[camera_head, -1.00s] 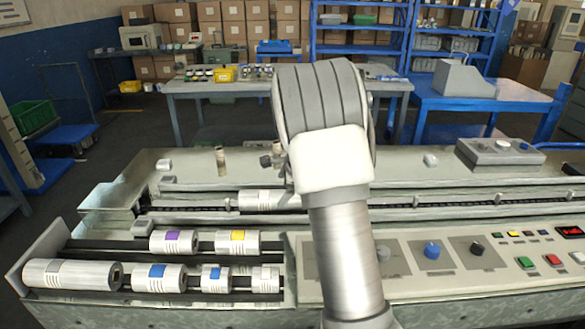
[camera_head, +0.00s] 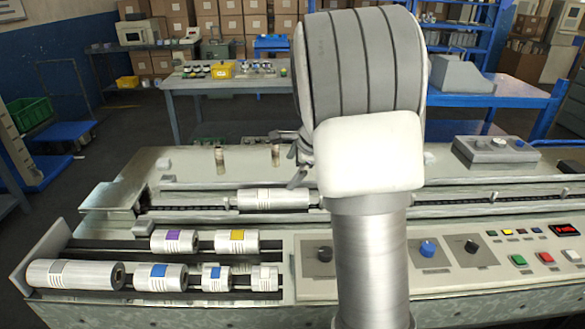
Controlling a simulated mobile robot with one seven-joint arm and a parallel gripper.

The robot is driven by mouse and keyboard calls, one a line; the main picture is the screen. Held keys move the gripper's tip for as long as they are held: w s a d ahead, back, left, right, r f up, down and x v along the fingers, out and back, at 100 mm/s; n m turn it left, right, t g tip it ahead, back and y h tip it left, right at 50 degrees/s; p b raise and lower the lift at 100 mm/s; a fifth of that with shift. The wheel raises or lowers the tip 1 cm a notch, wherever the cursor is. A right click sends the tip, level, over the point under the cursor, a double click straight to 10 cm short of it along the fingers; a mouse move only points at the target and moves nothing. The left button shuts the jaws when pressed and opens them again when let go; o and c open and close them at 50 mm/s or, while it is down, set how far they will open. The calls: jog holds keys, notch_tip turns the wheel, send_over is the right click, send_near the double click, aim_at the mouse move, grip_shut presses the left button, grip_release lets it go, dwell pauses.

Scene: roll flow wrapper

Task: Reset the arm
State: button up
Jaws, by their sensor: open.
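My gripper (camera_head: 287,158) shows just left of my arm's big grey joint, above the back part of the wrapper machine. Its dark fingers are spread apart with nothing seen between them. Part of it is hidden behind my arm. A silver roll (camera_head: 272,199) lies on the machine's conveyor (camera_head: 180,214) below the gripper, apart from it.
Several rolls lie on the front rack, among them a purple-marked roll (camera_head: 174,241), a yellow-marked roll (camera_head: 237,241) and a long roll (camera_head: 75,274). A control panel (camera_head: 450,285) with knobs and buttons is at the right. A table (camera_head: 232,86) stands behind.

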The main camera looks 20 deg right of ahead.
jog(key=s+a+r+n+y+p, duration=0.1)
jog(key=s+a+r+n+p, duration=0.2)
jog(key=s+a+r+n, duration=0.85)
jog(key=s+a+r+n+h+p, duration=0.1)
jog(key=s+n, duration=0.4)
jog(key=s, duration=0.5)
jog(key=s+a+r+n+g+h+p, duration=0.1)
jog(key=s+n, duration=0.4)
jog(key=s, duration=0.5)
jog(key=shift+a+r+p, duration=0.7)
jog(key=shift+a+p, duration=0.1)
